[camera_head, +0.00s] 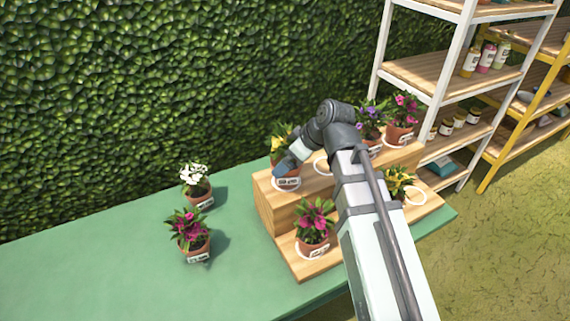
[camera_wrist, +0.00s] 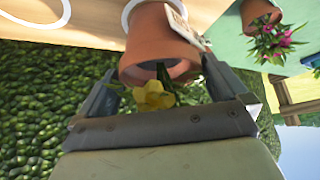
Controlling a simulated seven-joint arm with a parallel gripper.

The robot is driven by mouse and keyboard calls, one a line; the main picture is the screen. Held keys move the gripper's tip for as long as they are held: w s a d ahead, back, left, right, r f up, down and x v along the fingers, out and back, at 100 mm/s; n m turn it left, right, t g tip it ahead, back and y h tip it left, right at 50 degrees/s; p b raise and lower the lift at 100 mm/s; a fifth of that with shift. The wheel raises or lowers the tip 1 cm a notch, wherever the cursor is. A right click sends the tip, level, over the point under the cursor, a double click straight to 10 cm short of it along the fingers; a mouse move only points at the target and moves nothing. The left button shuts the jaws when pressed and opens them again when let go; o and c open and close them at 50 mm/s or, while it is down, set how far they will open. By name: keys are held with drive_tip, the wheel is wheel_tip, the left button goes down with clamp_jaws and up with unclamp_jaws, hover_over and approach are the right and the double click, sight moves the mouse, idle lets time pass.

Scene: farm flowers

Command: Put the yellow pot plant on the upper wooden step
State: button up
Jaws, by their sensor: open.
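A yellow-flowered plant (camera_head: 279,134) in a terracotta pot stands at the left end of the upper wooden step (camera_head: 262,205), with a white ring at its base. In the wrist view its pot (camera_wrist: 155,42) appears upside down, with a yellow bloom hanging toward my gripper. My gripper (camera_wrist: 158,68) is open, with one finger on each side of the pot. In the head view my gripper (camera_head: 286,163) covers part of this pot. Whether the fingers touch it is unclear. Another yellow plant (camera_head: 398,180) stands on the lower step, partly hidden by my arm.
An empty-looking white ring (camera_head: 322,165) lies beside it on the upper step. Purple (camera_head: 369,119) and pink (camera_head: 404,107) plants stand to the right. A pink plant (camera_head: 313,220) is on the lower step. White (camera_head: 196,180) and magenta (camera_head: 188,230) plants stand on the green table (camera_head: 100,265).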

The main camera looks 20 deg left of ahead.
drive_tip(key=v, duration=0.8)
idle(0.4)
